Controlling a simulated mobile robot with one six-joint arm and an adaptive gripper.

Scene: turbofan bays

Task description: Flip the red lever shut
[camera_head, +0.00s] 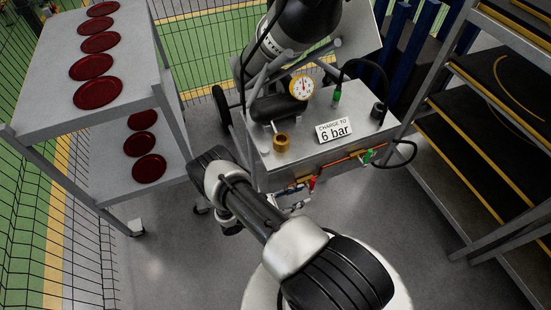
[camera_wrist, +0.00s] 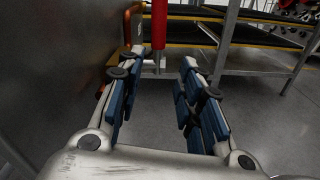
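The red lever (camera_head: 312,184) hangs below the front edge of the grey cart, near the orange pipe. In the wrist view the red lever (camera_wrist: 159,25) is an upright red bar whose lower end shows in the gap between my fingertips. My gripper (camera_head: 295,200) is just below and beside the lever in the head view, partly hidden by my arm. In the wrist view my gripper (camera_wrist: 161,68) is open, its blue-padded fingers apart on either side of the lever's end. I cannot tell whether either finger touches the lever.
The cart (camera_head: 280,165) carries a gauge (camera_head: 302,87), a brass fitting (camera_head: 281,143) and a "6 bar" sign (camera_head: 334,131). A green lever (camera_head: 368,156) sits right of the red one. A shelf with red discs (camera_head: 97,92) stands left, a dark rack (camera_head: 480,130) right. Its metal side is close left in the wrist view.

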